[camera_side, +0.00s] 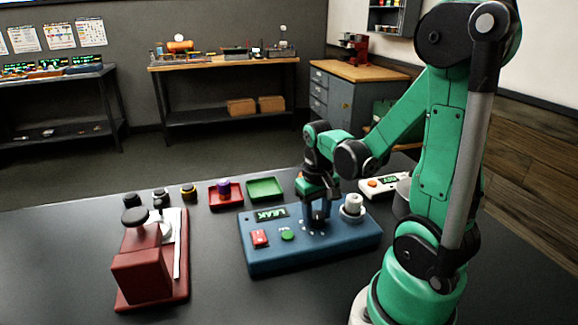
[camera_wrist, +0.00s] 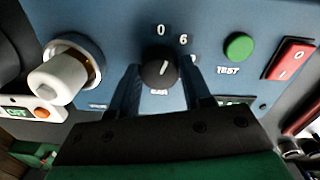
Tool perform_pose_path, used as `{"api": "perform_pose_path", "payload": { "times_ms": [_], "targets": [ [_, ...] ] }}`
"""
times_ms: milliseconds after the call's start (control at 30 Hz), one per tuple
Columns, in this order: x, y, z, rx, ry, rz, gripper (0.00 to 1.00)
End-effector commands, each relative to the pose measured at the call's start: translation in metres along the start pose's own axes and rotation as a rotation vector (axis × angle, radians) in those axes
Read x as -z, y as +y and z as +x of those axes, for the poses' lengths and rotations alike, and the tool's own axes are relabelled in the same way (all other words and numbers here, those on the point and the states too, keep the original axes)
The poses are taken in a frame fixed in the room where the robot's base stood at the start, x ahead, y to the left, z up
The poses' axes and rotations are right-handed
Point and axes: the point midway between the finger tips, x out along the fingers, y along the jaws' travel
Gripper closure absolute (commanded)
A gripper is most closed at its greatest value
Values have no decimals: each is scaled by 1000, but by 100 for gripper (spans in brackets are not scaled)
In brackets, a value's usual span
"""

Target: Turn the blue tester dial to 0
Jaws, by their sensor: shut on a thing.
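The blue tester (camera_side: 330,250) lies on the dark table with its display reading LEAK. Its black dial (camera_wrist: 160,70) shows in the wrist view, with a white pointer line aimed up and slightly right, roughly between the marks 0 (camera_wrist: 161,30) and 6 (camera_wrist: 183,40). A BAR label sits below the dial. My gripper (camera_wrist: 161,72) is shut on the dial, one finger on each side. In the side view my gripper (camera_side: 317,222) points down onto the tester's top and hides the dial.
On the tester are a green TEST button (camera_wrist: 239,47), a red switch (camera_wrist: 291,59) and a white port (camera_wrist: 58,78). Red (camera_side: 226,202) and green (camera_side: 266,195) trays lie behind. A white device (camera_side: 382,186) is behind right.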

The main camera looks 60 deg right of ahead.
Motion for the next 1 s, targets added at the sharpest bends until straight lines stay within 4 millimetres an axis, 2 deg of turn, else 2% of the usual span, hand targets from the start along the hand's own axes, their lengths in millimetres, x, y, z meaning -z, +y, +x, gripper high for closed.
{"api": "perform_pose_path", "payload": {
  "times_ms": [200,500,1000],
  "targets": [
    [0,0,0,0,8,-174,100],
    [-1,0,0,0,14,-335,100],
    [-1,0,0,0,17,-397,100]
  ]
}}
